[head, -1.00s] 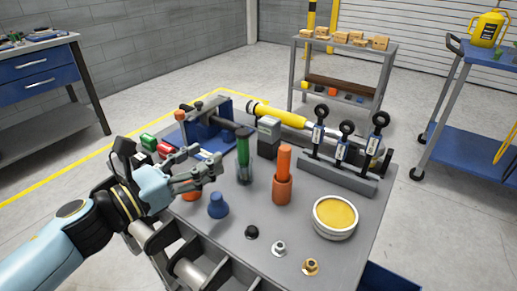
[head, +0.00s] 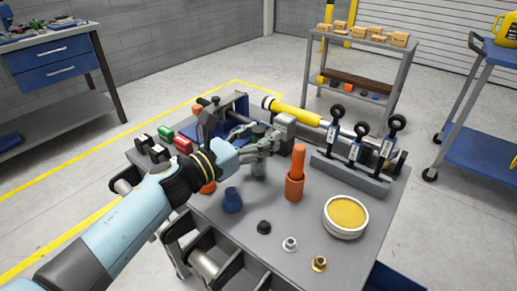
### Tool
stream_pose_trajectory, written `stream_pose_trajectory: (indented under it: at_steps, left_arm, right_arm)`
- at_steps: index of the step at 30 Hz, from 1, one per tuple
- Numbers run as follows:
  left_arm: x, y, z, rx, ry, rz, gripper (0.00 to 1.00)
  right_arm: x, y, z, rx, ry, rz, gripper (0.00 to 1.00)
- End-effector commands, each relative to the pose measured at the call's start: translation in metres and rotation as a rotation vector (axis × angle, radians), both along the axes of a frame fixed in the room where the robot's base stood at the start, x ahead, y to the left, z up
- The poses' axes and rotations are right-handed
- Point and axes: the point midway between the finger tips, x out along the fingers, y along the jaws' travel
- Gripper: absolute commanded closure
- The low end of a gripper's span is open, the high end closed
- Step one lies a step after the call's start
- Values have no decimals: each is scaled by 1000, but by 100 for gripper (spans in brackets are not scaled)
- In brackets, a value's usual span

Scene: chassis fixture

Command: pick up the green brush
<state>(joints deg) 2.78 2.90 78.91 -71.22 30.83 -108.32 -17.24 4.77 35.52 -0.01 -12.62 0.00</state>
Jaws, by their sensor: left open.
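The green brush stands upright in a grey see-through cup (head: 258,170) near the middle of the bench top. My left gripper (head: 268,143) is open at the brush, over the cup, and its fingers cover most of the green part. The brush's dark top (head: 258,129) shows just above the fingers. I cannot tell whether the fingers touch it. My right gripper is out of view.
An orange tool in an orange cup (head: 294,187) stands close to the right of the gripper. A blue vise (head: 232,108) is behind it and a blue cone-shaped piece (head: 232,200) in front. A round tin (head: 345,217) and a rack of black-knobbed tools (head: 350,174) are to the right.

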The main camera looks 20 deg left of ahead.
Motion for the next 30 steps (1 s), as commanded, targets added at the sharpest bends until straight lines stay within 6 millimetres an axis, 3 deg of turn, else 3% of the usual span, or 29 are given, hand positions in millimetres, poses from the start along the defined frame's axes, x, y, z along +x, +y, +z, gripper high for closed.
stream_pose_trajectory:
  at_steps: [2, 14, 30]
  left_arm:
    - [0, 0, 0, 0, 0, 0, 48]
    - [0, 1, 0, 0, 0, 0, 100]
    - [0, 1, 0, -1, 0, 0, 100]
  right_arm:
    - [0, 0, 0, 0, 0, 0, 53]
    - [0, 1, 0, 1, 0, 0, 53]
    - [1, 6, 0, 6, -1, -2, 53]
